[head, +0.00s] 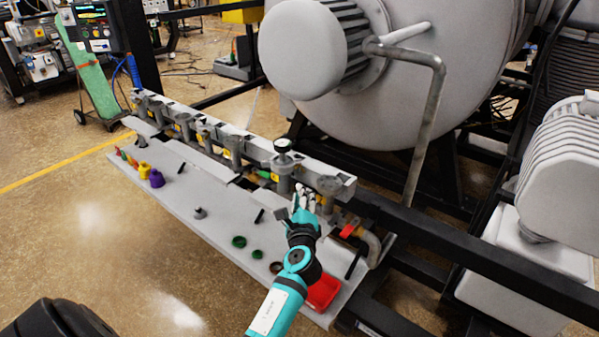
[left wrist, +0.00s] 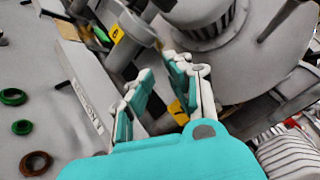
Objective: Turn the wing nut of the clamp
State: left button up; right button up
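My left gripper (head: 303,198) reaches in beside a short grey vertical pipe with a wide flange (head: 336,183) at the right end of the manifold. In the left wrist view, its two teal and white fingers (left wrist: 162,72) are apart, with no object visibly held between them. A grey pipe (left wrist: 128,48) with a yellow tag lies just beyond the fingertips. I cannot clearly make out the clamp or its wing nut; the fingers partly cover that area. I cannot tell whether the fingers touch anything. My right gripper is in neither view.
The grey shelf (head: 205,222) in front of the manifold holds green rings (head: 239,242), a red tray (head: 323,292), and purple (head: 157,179) and yellow (head: 144,169) parts. A red-handled valve (head: 347,231) is right of the gripper. The large furnace vessel (head: 400,110) stands behind.

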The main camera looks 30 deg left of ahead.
aim_at(300, 171)
pick_arm(q)
jog(key=x, duration=0.9)
jog(key=shift+w+a+f, duration=0.1)
jog(key=shift+w+a, duration=0.05)
jog(key=shift+w, duration=0.1)
jog(key=shift+w+a, duration=0.15)
jog(key=shift+w, duration=0.05)
grip_shut()
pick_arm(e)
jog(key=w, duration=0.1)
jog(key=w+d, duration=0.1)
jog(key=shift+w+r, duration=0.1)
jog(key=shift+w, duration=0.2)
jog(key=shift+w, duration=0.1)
